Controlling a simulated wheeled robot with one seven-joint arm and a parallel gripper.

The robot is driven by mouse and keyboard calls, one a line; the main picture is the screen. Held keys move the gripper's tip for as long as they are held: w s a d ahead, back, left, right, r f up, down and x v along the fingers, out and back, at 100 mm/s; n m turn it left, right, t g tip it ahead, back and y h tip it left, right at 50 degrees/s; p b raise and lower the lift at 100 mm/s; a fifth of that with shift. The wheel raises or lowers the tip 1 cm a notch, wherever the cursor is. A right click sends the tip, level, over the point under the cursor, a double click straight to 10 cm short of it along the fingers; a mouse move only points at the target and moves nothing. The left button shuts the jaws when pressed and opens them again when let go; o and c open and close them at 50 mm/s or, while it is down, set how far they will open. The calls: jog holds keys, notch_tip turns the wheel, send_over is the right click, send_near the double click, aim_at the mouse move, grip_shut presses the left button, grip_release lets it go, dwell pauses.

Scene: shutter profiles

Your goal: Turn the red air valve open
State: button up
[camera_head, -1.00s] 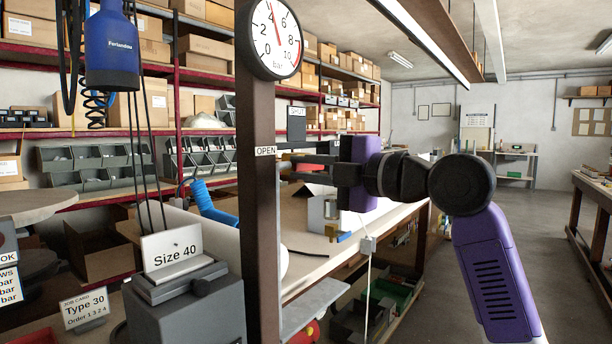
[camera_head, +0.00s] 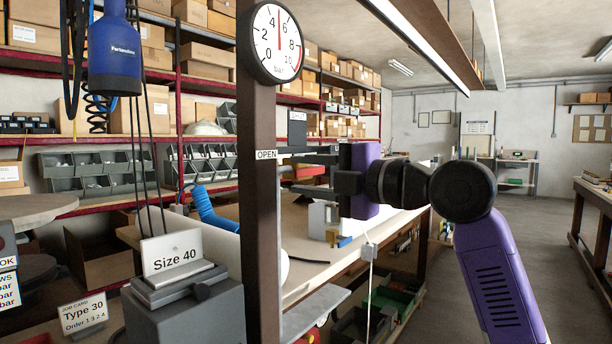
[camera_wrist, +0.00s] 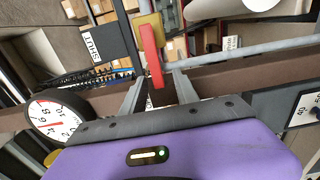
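The red valve lever (camera_wrist: 152,58) extends from a yellow body (camera_wrist: 147,22) in the wrist view. Its free end lies between my open fingers, with a gap on each side. In the head view a small part of the red lever (camera_head: 311,170) shows between the fingers beside the brown post. My gripper (camera_head: 300,174) is open there; its fingertips (camera_wrist: 159,74) also show in the wrist view. An OPEN label (camera_head: 266,155) is on the post at the fingertips' height. A SHUT label (camera_wrist: 90,46) is left of the lever in the wrist view.
A round bar gauge (camera_head: 277,43) tops the brown post (camera_head: 259,215); its needle points almost straight up, between 4 and 6. A grey block with a Size 40 card (camera_head: 174,253) stands left of the post. A workbench (camera_head: 310,262) lies behind. The aisle at right is clear.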

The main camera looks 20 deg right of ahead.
jog(key=shift+s, duration=0.1)
jog(key=v, duration=0.7)
jog(key=shift+s+d, duration=0.2)
jog(key=shift+s, duration=0.05)
